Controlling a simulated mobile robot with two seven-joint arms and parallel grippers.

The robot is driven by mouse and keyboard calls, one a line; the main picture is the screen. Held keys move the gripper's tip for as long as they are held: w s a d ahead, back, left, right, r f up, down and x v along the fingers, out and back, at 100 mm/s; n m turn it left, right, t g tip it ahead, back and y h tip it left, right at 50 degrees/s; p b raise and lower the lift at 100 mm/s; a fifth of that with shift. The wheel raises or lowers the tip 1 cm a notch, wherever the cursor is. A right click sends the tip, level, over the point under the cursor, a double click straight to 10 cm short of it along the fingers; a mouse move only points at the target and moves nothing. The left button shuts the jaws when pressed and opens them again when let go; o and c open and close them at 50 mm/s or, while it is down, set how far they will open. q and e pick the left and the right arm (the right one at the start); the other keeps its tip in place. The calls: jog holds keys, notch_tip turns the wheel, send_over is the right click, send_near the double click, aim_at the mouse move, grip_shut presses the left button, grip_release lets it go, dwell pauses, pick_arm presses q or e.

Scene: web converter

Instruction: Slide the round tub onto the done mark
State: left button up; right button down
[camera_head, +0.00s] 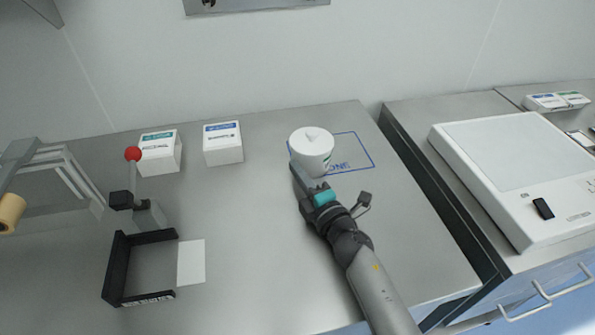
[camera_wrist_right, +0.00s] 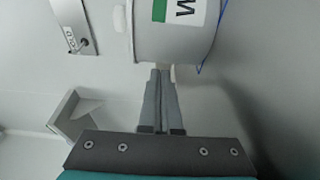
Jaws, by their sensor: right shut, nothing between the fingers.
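The round white tub (camera_head: 311,150) stands upright on the steel table, over the left part of the blue outlined done mark (camera_head: 357,147). The right part of the mark is bare, and the tub covers some of its left side. My right gripper (camera_head: 298,172) is shut and empty, low at the tub's near left side. In the right wrist view the tub (camera_wrist_right: 175,35) fills the top, with a green and white label, and the shut fingertips (camera_wrist_right: 160,72) are at its side, seemingly touching it. My left gripper is not in view.
Two white boxes (camera_head: 223,144) (camera_head: 160,153) stand left of the tub. A red-knobbed lever (camera_head: 133,154), a black bracket (camera_head: 112,270) and a white card (camera_head: 191,262) are further left. A gap separates the table from the right bench with a white device (camera_head: 520,170).

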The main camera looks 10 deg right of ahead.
aim_at(320, 155)
jog(key=w+d, duration=0.1)
jog(key=d, duration=0.1)
jog(key=w+d, duration=0.1)
jog(key=d, duration=0.1)
jog(key=w+d, duration=0.1)
jog(key=d, duration=0.1)
jog(key=shift+w, duration=0.15)
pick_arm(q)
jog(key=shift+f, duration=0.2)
